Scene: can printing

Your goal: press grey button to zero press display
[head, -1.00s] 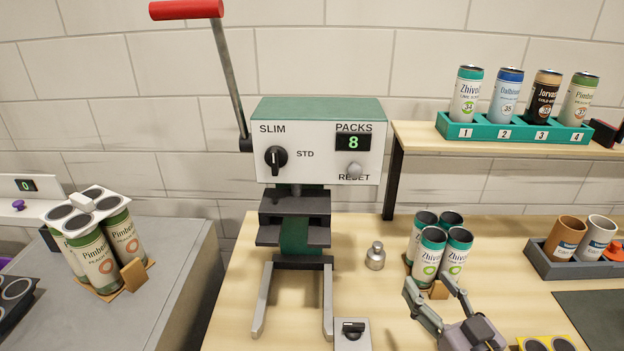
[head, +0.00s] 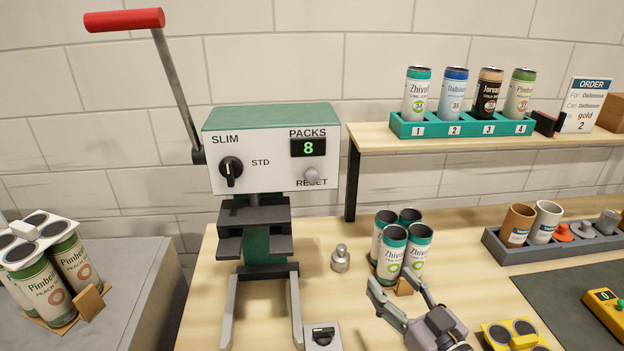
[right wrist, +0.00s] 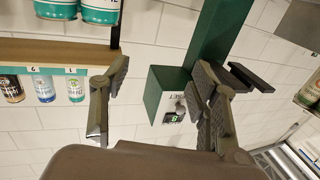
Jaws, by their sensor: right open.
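The press (head: 270,155) is a white and green machine with a red-tipped lever, standing at the back of the wooden table in the head view. Its packs display (head: 309,147) reads 8. The grey reset button (head: 315,174) sits just below the display. The press and its lit display (right wrist: 172,117) also show in the right wrist view, beyond my fingers. My right gripper (head: 400,290) is open and empty, low and to the right of the press, in front of several Zhivo cans (head: 392,250). It is apart from the button. My left gripper is not in view.
A metal weight (head: 340,259) stands between the press and the cans. A small black-knobbed box (head: 322,337) is at the front. A shelf (head: 450,142) holds a green numbered rack (head: 462,127) of cans. A grey tray (head: 560,247) with cups lies at the right.

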